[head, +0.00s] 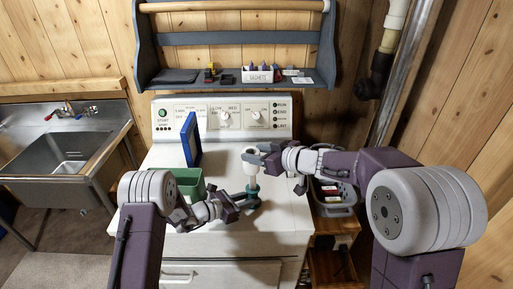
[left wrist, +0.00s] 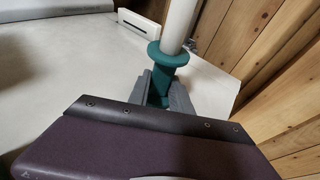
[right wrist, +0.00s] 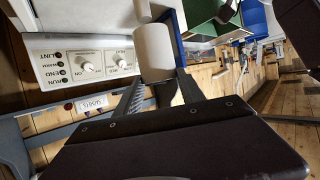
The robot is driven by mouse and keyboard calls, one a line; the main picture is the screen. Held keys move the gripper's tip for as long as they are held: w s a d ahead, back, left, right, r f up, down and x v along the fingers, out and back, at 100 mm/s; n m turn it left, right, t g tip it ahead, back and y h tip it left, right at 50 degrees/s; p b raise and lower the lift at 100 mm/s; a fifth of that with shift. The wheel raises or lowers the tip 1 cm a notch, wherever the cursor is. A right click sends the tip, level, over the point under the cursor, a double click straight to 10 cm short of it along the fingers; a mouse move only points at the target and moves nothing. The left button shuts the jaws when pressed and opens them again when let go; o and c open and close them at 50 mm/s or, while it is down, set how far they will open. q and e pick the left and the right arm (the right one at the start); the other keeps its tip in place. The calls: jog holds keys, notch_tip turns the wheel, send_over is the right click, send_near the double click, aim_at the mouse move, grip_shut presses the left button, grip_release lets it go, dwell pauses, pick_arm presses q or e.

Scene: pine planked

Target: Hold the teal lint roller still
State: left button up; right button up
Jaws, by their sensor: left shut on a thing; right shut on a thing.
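The teal lint roller stands about upright above the white machine top, its teal handle (head: 252,188) below and its white roll (head: 251,156) above. My left gripper (head: 247,201) is shut on the teal handle, low down; the left wrist view shows the handle (left wrist: 168,66) between its fingers, below a wide teal collar. My right gripper (head: 270,161) is shut on the white roll from the right; the right wrist view shows the roll (right wrist: 154,52) between its fingers. Whether the handle's lower end touches the machine top is hidden.
The white machine (head: 225,240) has a control panel (head: 225,115) at its back. A blue upright panel (head: 191,139) and a green bin (head: 188,185) stand left of the roller. A grey basket (head: 337,208) is at the right. A blue-grey shelf (head: 240,78) hangs above, with a sink (head: 70,155) far left.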

jog(key=shift+f, duration=2.2)
jog(key=o, duration=2)
jog(key=shift+o, duration=0.2)
jog(key=shift+r, duration=4.5)
pick_arm(q)
jog(key=o, duration=1.1)
